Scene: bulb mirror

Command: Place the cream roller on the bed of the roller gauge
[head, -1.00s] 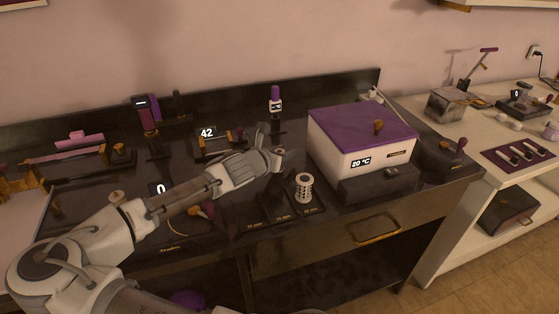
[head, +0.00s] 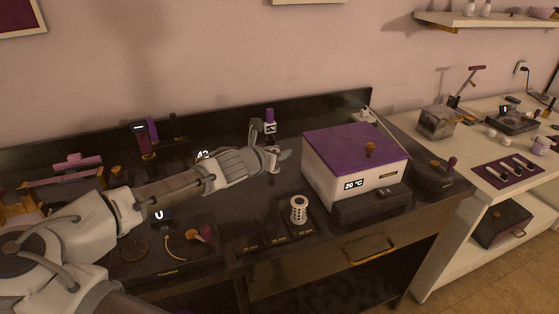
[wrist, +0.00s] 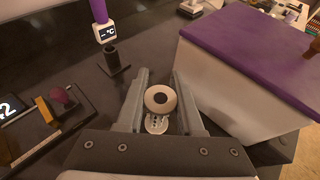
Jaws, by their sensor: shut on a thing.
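My gripper (head: 270,156) is shut on a small cream roller (wrist: 160,98), held upright above the black bench. In the wrist view its round top with a dark central hole shows between the two fingers, with a perforated pale part below it. The roller (head: 273,166) is partly hidden by the fingers in the head view. The likely roller gauge, with the display 42 (head: 203,154), is mostly hidden behind my arm. In the wrist view the gauge (wrist: 44,110) lies to the left of the gripper, with a brass part and a purple knob; its bed is not clearly visible.
A white box with a purple lid (head: 355,150) stands close right of my gripper. A perforated white spool (head: 299,209) stands on a dark rack in front. A purple-topped thermometer (head: 270,120) stands behind in a black holder. Bench between gripper and gauge looks clear.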

